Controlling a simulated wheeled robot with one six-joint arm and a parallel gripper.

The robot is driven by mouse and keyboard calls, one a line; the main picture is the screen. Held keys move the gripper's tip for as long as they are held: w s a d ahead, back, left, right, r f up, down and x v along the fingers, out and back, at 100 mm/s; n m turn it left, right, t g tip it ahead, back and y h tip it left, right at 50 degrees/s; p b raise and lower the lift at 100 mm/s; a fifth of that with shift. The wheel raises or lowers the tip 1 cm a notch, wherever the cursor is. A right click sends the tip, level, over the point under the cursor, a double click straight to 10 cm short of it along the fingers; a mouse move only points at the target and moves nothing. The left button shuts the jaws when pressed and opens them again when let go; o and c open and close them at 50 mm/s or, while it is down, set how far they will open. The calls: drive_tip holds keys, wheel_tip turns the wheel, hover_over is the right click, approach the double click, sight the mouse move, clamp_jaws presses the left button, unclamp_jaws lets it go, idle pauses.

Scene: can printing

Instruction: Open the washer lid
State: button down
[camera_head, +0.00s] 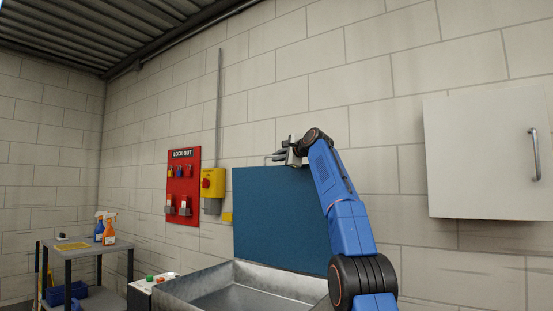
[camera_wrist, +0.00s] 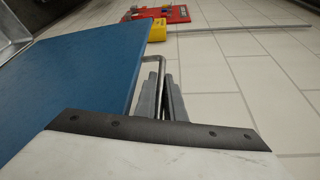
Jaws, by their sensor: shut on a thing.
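The washer (camera_head: 235,285) is a grey metal basin at the bottom of the head view. Its blue lid (camera_head: 275,215) stands raised, close to upright, behind the basin. The lid also fills the left of the wrist view (camera_wrist: 90,70). A thin bent metal handle (camera_wrist: 150,58) sticks out from the lid's edge. My gripper (camera_head: 282,154) is at the lid's top edge, with my arm reaching up in front of the lid's right side. In the wrist view its fingers (camera_wrist: 164,85) are shut on the handle. The fingers partly hide the handle.
A red lockout board (camera_head: 183,187) and a yellow switch box (camera_head: 212,185) are on the wall left of the lid. A white cabinet (camera_head: 480,155) hangs at right. A control box (camera_head: 149,285) adjoins the basin.

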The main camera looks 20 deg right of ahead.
drive_tip(key=shift+r, duration=0.15)
drive_tip(key=c, duration=1.8)
unclamp_jaws()
drive_tip(key=shift+s, duration=0.1)
drive_tip(key=shift+c, duration=0.2)
drive_tip(key=shift+d, duration=0.1)
drive_tip(key=v, duration=1.7)
drive_tip(key=shift+s, duration=0.15)
